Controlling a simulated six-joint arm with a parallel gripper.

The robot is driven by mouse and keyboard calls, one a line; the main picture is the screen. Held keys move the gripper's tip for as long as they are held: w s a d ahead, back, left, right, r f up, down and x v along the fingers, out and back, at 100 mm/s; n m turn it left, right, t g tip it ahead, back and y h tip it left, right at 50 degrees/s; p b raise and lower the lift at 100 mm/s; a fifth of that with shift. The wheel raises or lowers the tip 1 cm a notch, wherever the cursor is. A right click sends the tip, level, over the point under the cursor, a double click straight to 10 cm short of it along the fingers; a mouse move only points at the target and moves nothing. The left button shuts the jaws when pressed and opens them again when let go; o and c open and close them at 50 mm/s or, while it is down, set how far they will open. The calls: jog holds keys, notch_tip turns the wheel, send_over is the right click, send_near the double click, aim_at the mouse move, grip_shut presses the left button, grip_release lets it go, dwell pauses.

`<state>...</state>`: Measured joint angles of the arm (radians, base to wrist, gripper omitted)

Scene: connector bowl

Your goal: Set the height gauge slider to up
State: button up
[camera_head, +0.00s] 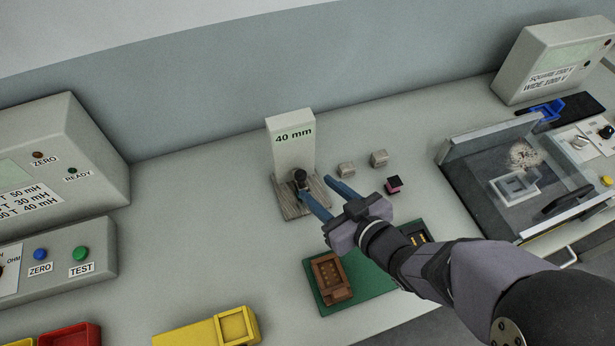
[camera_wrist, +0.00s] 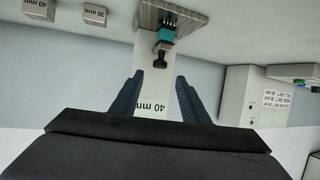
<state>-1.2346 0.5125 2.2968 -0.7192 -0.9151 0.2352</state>
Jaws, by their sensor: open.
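The height gauge (camera_head: 291,143) is a white upright column marked "40 mm" on a grey wood-grained base (camera_head: 288,208). Its slider, a black knob (camera_head: 299,176), sits low on the column, close to the base. In the wrist view the gauge column (camera_wrist: 152,104) appears upside down, with the knob (camera_wrist: 160,56) just beyond the fingertips and a teal part near the base. My gripper (camera_head: 318,188) is open, its two blue fingers pointing at the column near the knob. In the wrist view the gripper (camera_wrist: 160,77) has nothing between its fingertips except the column behind.
Two small grey blocks (camera_head: 346,169) (camera_head: 379,158) and a dark pink-sided block (camera_head: 393,185) stand right of the gauge. A green board (camera_head: 351,307) with a brown connector (camera_head: 330,278) lies in front. A glass-walled enclosure (camera_head: 490,141) stands right, instruments (camera_head: 62,150) left. The table left of the gauge is clear.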

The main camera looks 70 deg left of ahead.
aim_at(301, 175)
jog(key=shift+p+x, duration=0.7)
jog(key=shift+x, duration=2.5)
jog(key=shift+w, duration=0.1)
